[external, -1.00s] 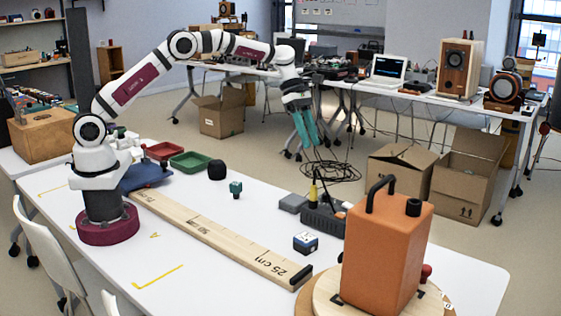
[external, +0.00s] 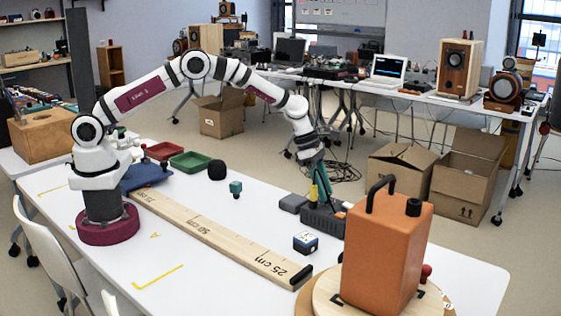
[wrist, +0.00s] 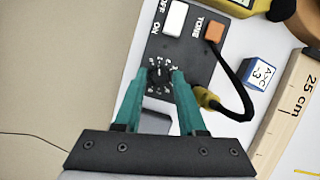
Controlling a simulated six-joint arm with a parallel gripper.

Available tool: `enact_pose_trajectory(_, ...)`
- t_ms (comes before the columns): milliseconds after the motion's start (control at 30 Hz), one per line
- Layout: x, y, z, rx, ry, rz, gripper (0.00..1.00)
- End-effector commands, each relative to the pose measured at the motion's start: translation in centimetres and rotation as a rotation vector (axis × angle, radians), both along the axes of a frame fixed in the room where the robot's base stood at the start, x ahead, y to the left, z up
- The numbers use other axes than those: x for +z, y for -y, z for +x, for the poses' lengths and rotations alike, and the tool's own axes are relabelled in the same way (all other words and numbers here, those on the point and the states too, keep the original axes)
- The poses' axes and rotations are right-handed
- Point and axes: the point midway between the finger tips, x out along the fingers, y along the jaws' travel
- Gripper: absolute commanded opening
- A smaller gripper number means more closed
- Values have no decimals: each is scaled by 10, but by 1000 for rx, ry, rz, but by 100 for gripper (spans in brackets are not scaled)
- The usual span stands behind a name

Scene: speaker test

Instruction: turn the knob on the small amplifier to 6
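The small amplifier (external: 325,223) is a dark box on the white table; its top panel (wrist: 190,62) shows in the wrist view. The round black knob (wrist: 159,76) sits in a ring of pale marks too small to read surely, so I cannot tell its setting. My gripper (wrist: 161,73) has teal fingers, one on each side of the knob, with a gap between them. In the external view my gripper (external: 323,196) points down just above the amplifier, and the knob is hidden there.
The panel has a white OFF/ON switch (wrist: 175,18) and an orange TONE part (wrist: 214,31). A yellow plug (wrist: 206,98) with a black cable is close to the right finger. A blue-white cube (external: 305,242), ruler board (external: 222,238) and orange case (external: 388,250) stand nearby.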

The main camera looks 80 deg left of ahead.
Motion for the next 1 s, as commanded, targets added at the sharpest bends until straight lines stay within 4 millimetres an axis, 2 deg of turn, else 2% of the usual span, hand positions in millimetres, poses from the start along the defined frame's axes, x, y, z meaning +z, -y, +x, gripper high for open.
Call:
enact_pose_trajectory(267, -1, 0, 1, 0, 1, -1, 38)
enact_pose_trajectory(400, -1, 0, 1, 0, 0, 0, 13)
enact_pose_trajectory(467, -1, 0, 1, 0, 0, 0, 2)
enact_pose_trajectory(500, -1, 0, 0, 0, 0, 0, 0)
enact_pose_trajectory(800, -1, 0, 0, -11, 0, -1, 0)
enact_pose_trajectory(1000, -1, -1, 1, -88, -1, 0, 0)
